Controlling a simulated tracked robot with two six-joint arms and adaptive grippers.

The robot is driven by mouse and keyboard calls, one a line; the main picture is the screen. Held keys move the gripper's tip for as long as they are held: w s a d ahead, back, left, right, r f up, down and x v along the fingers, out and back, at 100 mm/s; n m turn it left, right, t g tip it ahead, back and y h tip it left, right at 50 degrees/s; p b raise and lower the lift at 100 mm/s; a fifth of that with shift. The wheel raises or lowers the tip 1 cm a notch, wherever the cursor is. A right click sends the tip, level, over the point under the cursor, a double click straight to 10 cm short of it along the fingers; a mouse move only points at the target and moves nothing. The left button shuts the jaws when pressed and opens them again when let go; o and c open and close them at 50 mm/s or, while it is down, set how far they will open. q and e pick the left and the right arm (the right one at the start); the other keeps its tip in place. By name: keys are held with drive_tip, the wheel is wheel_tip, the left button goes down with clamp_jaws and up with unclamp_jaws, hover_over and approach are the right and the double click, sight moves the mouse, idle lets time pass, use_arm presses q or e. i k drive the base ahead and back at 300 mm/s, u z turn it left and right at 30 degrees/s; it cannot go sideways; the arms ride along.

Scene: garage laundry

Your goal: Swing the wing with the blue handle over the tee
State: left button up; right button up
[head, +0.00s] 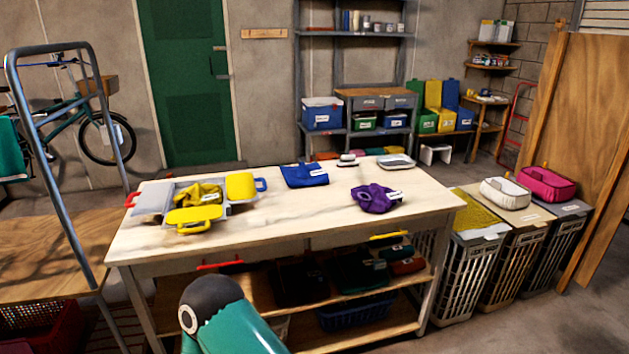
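A folding board (222,210) lies at the left end of the work table. A crumpled yellow tee (198,194) lies on its middle. The wing with the blue handle (261,184) is at the board's right; a yellow part (241,187) lies flat on it, beside the tee's middle bundle. A grey wing (153,198) with a red handle (131,200) lies out to the left. A yellow part (194,215) with a yellow handle (198,228) is at the front. Neither gripper is in view.
The table (300,222) also holds a blue folded cloth (304,175), a purple crumpled cloth (374,199) and a grey-white item (396,162). Bare tabletop lies between them and the board. Laundry hampers (475,270) stand right; a metal frame (62,165) rises left.

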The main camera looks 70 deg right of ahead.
sight(241, 187)
drive_tip(key=u, duration=1.05)
drive_tip(key=i, duration=0.1)
drive_tip(key=z, duration=2.5)
drive_tip(key=i, duration=1.15)
drive_tip(key=u, duration=0.2)
